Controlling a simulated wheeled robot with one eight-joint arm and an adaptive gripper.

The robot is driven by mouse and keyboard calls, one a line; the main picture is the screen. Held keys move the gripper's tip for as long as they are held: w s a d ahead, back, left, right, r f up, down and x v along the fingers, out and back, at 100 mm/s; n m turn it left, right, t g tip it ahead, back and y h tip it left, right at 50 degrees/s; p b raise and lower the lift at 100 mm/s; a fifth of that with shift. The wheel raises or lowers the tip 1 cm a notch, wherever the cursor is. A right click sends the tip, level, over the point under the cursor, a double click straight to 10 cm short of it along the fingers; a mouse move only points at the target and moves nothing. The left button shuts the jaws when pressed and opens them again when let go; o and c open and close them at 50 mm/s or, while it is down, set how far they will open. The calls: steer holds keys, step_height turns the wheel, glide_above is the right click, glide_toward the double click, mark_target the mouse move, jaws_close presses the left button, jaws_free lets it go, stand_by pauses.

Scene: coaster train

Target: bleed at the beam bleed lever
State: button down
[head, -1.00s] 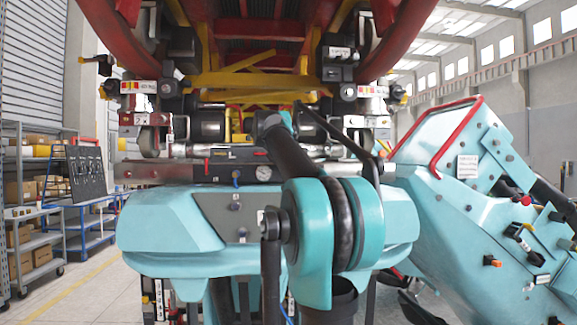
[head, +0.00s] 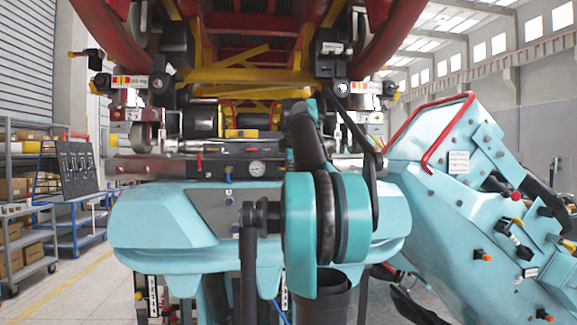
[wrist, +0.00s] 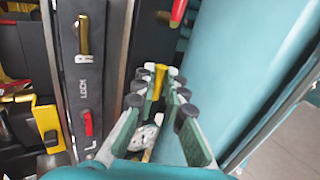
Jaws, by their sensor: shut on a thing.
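In the wrist view my gripper (wrist: 160,92) is closed around a slim yellow handle (wrist: 159,76), which sticks out between the fingertips beside a teal surface. No label shows on this handle, so I cannot tell for certain that it is the beam bleed lever. In the head view my gripper is hidden behind my own arm. The metal beam (head: 135,166) runs across under the coaster train, with a small red lever (head: 199,161) and a round gauge (head: 256,168) on it.
In the wrist view, a dark panel marked R, LOCK and L carries a brass handle (wrist: 83,35) and a red handle (wrist: 88,123). Another red handle (wrist: 178,12) is near the top. A teal console (head: 450,205) with a red rail stands at right; shelving (head: 25,210) is at left.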

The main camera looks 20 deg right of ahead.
stand_by(0.6)
steer(key=c, duration=1.9)
jaws_free()
steer(key=shift+o, duration=0.2)
steer(key=v, duration=1.2)
steer(key=shift+d+f, duration=0.1)
